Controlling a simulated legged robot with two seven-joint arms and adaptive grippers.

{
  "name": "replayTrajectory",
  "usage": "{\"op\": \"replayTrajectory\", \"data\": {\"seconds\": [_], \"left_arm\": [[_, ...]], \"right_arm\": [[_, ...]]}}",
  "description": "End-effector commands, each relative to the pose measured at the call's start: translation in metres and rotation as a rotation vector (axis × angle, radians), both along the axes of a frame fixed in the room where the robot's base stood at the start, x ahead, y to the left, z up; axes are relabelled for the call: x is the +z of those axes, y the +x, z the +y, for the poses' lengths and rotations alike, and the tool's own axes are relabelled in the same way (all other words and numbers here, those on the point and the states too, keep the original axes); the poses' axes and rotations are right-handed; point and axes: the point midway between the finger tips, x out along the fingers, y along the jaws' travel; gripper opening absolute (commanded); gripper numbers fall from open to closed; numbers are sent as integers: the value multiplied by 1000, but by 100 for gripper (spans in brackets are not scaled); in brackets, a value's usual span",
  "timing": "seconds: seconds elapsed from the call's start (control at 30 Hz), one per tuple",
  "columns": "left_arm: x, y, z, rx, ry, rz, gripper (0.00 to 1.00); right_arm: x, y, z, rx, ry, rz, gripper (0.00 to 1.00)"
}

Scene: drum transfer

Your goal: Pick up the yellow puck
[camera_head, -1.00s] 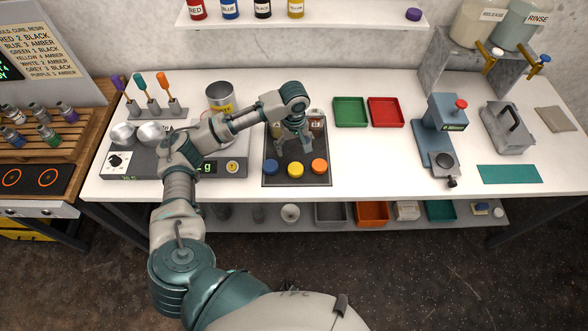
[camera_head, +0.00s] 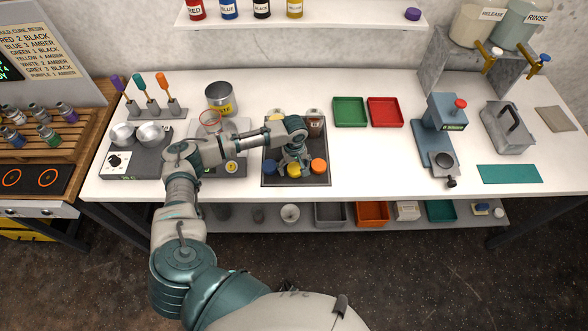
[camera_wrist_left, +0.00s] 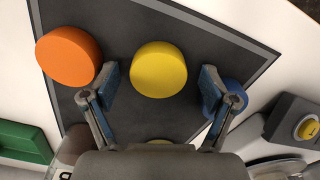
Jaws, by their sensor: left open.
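The yellow puck (camera_head: 290,169) lies on the dark tray (camera_head: 322,180) near its front edge, between a blue puck (camera_head: 271,166) and an orange puck (camera_head: 319,166). My left gripper (camera_head: 294,167) is over the tray, pointing down at the yellow puck and partly covering it. In the left wrist view the yellow puck (camera_wrist_left: 158,69) is just ahead of the open, empty fingers (camera_wrist_left: 158,84), centred between them. The orange puck (camera_wrist_left: 68,55) is beside one finger, and the blue puck (camera_wrist_left: 232,92) is partly hidden behind the other. My right gripper is not in view.
Jars (camera_head: 314,124) stand at the back of the tray. A scale (camera_head: 232,166) is left of it, with a metal pot (camera_head: 218,99) behind. Green (camera_head: 350,111) and red (camera_head: 385,111) trays lie to the right. The table front right of the tray is clear.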

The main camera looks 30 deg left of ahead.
Motion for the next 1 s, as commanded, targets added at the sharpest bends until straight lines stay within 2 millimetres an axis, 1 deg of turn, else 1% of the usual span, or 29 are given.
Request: {"op": "replayTrajectory", "data": {"seconds": [0.07, 0.1, 0.17, 0.2, 0.27, 0.3, 0.33, 0.37, 0.63, 0.77, 0.87, 1.0], "left_arm": [[1, 0, -1, -1, 0, 0, 85], [1, 0, -1, -1, 0, 0, 83], [1, 0, -1, 0, 0, 0, 68], [1, 0, 0, 0, 0, 0, 58], [1, 0, 0, 0, 0, 0, 43], [0, 0, 0, 0, -1, 1, 33], [0, 0, 1, 0, -1, 0, 25], [0, 0, 1, 0, -1, 0, 21], [0, 0, 2, 1, -1, 1, 20], [4, 0, 2, 1, -1, 1, 20], [13, 1, 2, 1, -1, -2, 20], [31, 1, 1, 1, -2, -1, 20]], "right_arm": [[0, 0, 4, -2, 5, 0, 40], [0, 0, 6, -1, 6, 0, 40], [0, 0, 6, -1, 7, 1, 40], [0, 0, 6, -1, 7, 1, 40], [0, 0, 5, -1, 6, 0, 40], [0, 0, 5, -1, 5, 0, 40], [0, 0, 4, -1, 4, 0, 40], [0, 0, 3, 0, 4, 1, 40], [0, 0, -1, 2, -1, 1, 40], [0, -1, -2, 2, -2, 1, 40], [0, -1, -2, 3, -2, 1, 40], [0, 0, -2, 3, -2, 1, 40]]}}
